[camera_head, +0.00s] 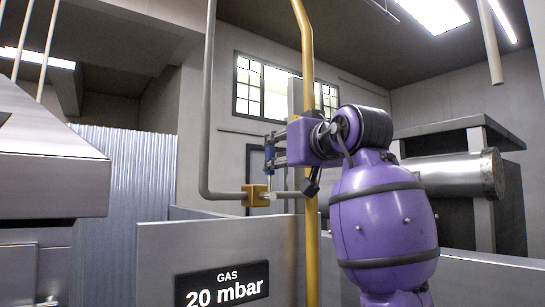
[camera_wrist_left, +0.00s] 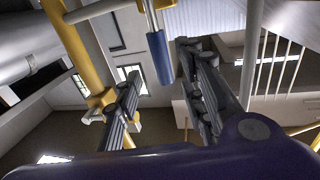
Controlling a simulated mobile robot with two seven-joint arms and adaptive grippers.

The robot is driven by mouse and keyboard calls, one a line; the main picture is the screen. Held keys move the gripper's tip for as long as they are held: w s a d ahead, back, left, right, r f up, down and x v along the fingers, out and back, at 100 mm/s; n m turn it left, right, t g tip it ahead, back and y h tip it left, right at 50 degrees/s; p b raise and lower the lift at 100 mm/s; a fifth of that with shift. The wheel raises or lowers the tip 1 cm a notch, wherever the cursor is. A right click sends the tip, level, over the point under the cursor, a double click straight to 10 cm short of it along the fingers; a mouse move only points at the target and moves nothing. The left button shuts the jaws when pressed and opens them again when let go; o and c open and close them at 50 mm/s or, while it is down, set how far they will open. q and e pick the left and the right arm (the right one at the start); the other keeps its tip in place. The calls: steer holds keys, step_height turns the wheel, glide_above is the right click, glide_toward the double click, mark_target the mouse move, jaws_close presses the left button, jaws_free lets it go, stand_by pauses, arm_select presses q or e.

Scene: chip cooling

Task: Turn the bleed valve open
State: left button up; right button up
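The bleed valve is a yellow block (camera_head: 256,195) on the grey pipe in the head view. A thin metal lever rises from it to a blue grip (camera_head: 269,157), roughly upright. My left gripper (camera_head: 275,149) reaches in from the right at the height of the blue grip. In the left wrist view the blue grip (camera_wrist_left: 158,58) lies between the two spread fingers of my left gripper (camera_wrist_left: 159,60), with a gap visible on both sides. Contact is not seen. My right gripper is not in view.
A yellow vertical pipe (camera_head: 311,230) stands close by my left gripper. The grey pipe (camera_head: 206,100) bends into the valve. Below is a low grey wall (camera_head: 185,245) with a sign reading "GAS 20 mbar" (camera_head: 222,285). A metal cylinder (camera_head: 460,175) is at right.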

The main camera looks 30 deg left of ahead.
mark_target(271, 155)
arm_select(q)
steer(key=x, duration=0.5)
steer(key=shift+s+a+r, duration=0.15)
steer(key=shift+a, duration=0.15)
steer(key=shift+w+a, duration=0.3)
steer(key=shift+w, duration=0.05)
steer(key=shift+c, duration=0.3)
jaws_close()
